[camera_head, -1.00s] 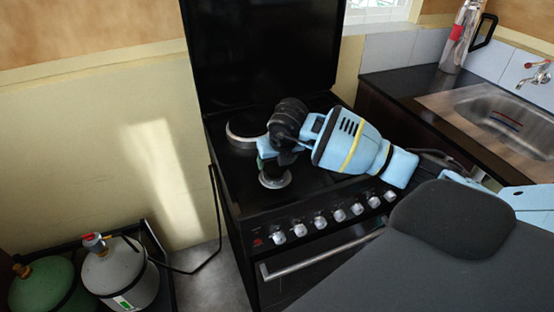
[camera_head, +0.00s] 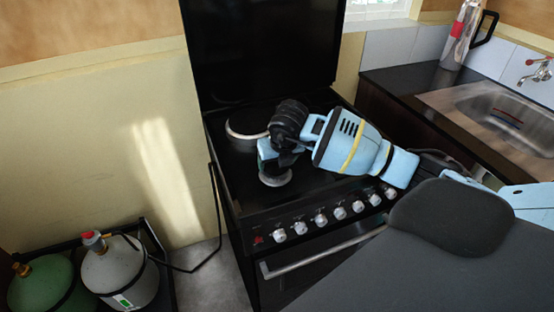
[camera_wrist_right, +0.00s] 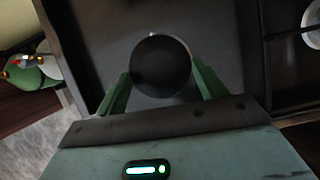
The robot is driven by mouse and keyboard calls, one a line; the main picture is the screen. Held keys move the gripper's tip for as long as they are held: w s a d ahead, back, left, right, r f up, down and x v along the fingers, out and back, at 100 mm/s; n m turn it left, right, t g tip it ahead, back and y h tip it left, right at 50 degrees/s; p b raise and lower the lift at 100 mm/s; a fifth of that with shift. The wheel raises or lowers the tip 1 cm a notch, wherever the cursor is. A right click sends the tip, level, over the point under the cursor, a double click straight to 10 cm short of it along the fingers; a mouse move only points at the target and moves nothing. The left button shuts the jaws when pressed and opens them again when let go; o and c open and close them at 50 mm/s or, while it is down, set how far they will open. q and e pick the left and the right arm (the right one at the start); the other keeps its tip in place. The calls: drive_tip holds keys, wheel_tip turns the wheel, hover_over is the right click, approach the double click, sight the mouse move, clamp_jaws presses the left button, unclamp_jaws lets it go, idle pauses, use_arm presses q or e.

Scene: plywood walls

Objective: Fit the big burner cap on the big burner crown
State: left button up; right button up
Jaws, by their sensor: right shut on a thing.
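My right gripper (camera_head: 275,175) points down over the front left burner of the black stove. In the wrist view its green fingers (camera_wrist_right: 160,88) are shut on a dark round burner cap (camera_wrist_right: 161,66) at its sides. A pale silver rim of the burner crown (camera_head: 275,180) shows below the gripper in the head view. In the wrist view only a thin sliver of the crown shows past the cap's edge. I cannot tell whether the cap rests on the crown or hangs just above it. My left gripper is not in view.
Another burner with a silver rim (camera_head: 232,135) is at the stove's back left. Several knobs (camera_head: 320,221) line the stove's front. A raised black lid (camera_head: 265,50) stands behind. A sink (camera_head: 505,115) is at the right; gas cylinders (camera_head: 122,272) stand lower left.

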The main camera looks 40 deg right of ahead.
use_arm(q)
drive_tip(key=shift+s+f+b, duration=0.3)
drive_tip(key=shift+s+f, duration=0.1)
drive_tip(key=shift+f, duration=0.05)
use_arm(e)
drive_tip(key=shift+f, duration=0.95)
drive_tip(key=o, duration=1.1)
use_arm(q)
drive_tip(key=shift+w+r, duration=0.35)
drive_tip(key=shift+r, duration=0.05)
use_arm(e)
drive_tip(key=d+v, duration=0.1)
drive_tip(key=v, duration=0.6)
drive_tip(key=shift+s+a+r, duration=0.2)
drive_tip(key=shift+a+r, duration=0.2)
drive_tip(key=shift+a, duration=0.15)
